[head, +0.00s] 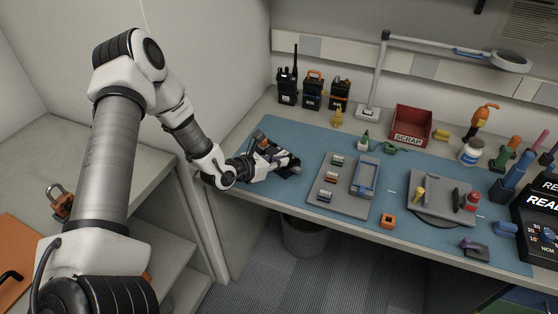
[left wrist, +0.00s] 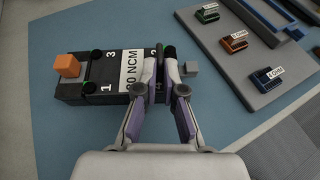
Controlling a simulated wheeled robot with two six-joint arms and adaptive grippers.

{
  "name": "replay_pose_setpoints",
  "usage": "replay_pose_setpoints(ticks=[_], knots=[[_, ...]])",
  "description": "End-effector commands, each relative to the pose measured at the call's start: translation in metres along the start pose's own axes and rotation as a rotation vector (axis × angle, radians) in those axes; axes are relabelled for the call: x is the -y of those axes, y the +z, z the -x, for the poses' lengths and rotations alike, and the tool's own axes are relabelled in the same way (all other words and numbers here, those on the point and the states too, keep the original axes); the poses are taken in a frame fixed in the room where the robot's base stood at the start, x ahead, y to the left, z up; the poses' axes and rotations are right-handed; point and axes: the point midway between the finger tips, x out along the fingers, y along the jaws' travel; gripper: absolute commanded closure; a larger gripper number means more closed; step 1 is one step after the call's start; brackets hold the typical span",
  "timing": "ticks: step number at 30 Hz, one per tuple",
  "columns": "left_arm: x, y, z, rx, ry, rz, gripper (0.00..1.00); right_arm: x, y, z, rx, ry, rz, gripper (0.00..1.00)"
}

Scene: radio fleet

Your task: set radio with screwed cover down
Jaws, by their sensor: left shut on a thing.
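A black radio (left wrist: 75,92) lies flat in the left wrist view, with a white NCM label, the numbers 1, 2 and 3 by round dark spots, and an orange block at its left end. My left gripper (left wrist: 168,80) is shut on the radio's right end. In the head view my left gripper (head: 276,160) is at the left end of the blue mat and partly hides the radio. I cannot tell whether the radio touches the mat. My right gripper is not in view.
A grey tray (head: 338,201) with several small labelled parts lies right of the radio. Three upright radios (head: 312,91) stand behind, with a lamp and a red SCRAP bin (head: 411,122). A grey fixture (head: 452,190) is farther right. Blue mat (head: 300,138) is bare around the gripper.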

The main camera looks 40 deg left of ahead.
Motion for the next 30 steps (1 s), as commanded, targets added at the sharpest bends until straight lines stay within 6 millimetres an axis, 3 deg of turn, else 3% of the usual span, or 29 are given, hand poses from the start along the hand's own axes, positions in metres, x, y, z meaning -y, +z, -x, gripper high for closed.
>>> replay_pose_setpoints(ticks=[1, 3, 14, 20, 30], knots=[[0.0, -0.002, -0.001, 0.0, 0.0, 0.0, 0.89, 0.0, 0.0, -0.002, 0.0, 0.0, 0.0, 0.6], [0.0, -0.001, 0.0, 0.0, 0.0, 0.0, 0.67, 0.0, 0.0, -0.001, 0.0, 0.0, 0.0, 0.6], [0.0, 0.002, 0.003, 0.0, 0.001, 0.001, 0.67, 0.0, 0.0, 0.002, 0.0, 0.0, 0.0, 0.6], [0.0, 0.003, 0.035, 0.003, 0.003, 0.011, 0.67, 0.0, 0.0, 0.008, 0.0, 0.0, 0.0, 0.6], [-0.001, 0.009, 0.105, 0.001, 0.003, 0.008, 0.67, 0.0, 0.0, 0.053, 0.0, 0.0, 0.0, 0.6]])
